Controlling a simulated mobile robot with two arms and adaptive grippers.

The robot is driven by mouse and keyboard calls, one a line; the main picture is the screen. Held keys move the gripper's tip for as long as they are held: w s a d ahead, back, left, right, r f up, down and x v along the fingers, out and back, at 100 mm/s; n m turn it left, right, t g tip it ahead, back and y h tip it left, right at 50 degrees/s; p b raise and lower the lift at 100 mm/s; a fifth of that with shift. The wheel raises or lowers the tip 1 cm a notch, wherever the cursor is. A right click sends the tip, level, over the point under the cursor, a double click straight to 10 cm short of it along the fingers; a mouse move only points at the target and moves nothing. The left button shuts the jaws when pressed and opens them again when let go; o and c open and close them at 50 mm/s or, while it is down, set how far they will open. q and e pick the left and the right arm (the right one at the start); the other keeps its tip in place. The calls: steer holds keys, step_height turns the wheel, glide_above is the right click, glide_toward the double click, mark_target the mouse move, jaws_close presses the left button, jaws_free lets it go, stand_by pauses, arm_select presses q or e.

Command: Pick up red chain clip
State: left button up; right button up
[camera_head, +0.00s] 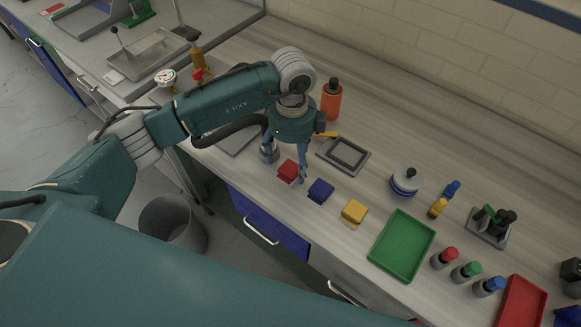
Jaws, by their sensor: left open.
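The red chain clip (287,171) is a small red block lying on the bench near its front edge, left of a blue one (320,191) and a yellow one (354,211). My left gripper (286,168) is open and points down over the red clip, with one finger on each side of it. From this angle I cannot tell whether the fingers touch the clip. My right gripper is not in view.
A grey frame (343,155) and an orange bottle (331,100) stand behind the clips. A green tray (402,246), several capped bottles (444,257) and a red tray (521,303) lie to the right. A bin (172,224) stands on the floor.

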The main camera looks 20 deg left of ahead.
mark_target(290, 167)
arm_select(q)
steer(key=f, duration=0.1)
steer(key=f+p, duration=0.1)
steer(key=f, duration=0.1)
steer(key=shift+a+f+p, duration=0.2)
steer(key=shift+a+p, duration=0.05)
steer(key=shift+p, duration=0.05)
steer(key=shift+f, duration=0.4)
steer(key=shift+w, duration=0.1)
steer(key=shift+c, duration=0.8)
steer(key=c, duration=1.7)
jaws_close()
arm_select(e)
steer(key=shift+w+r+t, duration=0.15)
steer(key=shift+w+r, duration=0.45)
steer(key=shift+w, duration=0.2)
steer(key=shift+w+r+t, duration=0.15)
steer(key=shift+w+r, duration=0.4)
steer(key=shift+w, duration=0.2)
